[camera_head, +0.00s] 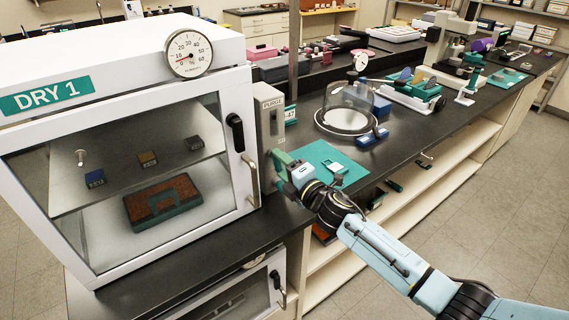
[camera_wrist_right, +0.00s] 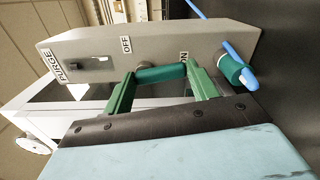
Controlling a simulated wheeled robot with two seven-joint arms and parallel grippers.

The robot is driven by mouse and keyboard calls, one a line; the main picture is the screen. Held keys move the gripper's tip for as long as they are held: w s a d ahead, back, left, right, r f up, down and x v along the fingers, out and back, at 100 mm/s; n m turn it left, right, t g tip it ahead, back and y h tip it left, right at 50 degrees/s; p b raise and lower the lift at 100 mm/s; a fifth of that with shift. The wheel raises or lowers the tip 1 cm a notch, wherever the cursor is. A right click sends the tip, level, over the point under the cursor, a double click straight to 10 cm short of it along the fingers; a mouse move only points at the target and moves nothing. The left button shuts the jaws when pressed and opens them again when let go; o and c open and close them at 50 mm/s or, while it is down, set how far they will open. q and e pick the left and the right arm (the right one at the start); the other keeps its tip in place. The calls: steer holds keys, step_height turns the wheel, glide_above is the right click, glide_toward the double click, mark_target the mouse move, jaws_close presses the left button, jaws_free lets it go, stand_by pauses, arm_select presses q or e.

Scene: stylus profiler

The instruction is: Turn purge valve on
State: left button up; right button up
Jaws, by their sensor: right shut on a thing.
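The grey purge box (camera_head: 270,125) stands upright on the bench against the right side of the dry cabinet. In the right wrist view the purge box (camera_wrist_right: 100,52) shows PURGE, OFF and ON labels. A green valve handle (camera_wrist_right: 160,73) sits low on its face, its bar lying between the OFF and ON labels. My right gripper (camera_head: 281,166) is at the lower front of the box. In the wrist view my right gripper (camera_wrist_right: 162,88) has its green fingers shut on the handle, one at each end. My left gripper is not in view.
The white DRY 1 cabinet (camera_head: 120,50) with its door handle (camera_head: 251,178) is close left of my gripper. A blue tube (camera_wrist_right: 239,60) enters a green fitting (camera_wrist_right: 231,68) beside the handle. A teal mat (camera_head: 322,153) and a glass bell jar (camera_head: 347,105) are to the right.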

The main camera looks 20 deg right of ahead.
steer(key=shift+s+a+m, duration=0.1)
steer(key=shift+a+m, duration=0.05)
steer(key=shift+m, duration=0.85)
steer(key=o, duration=1)
steer(key=v, duration=1.3)
steer(key=shift+s, duration=0.2)
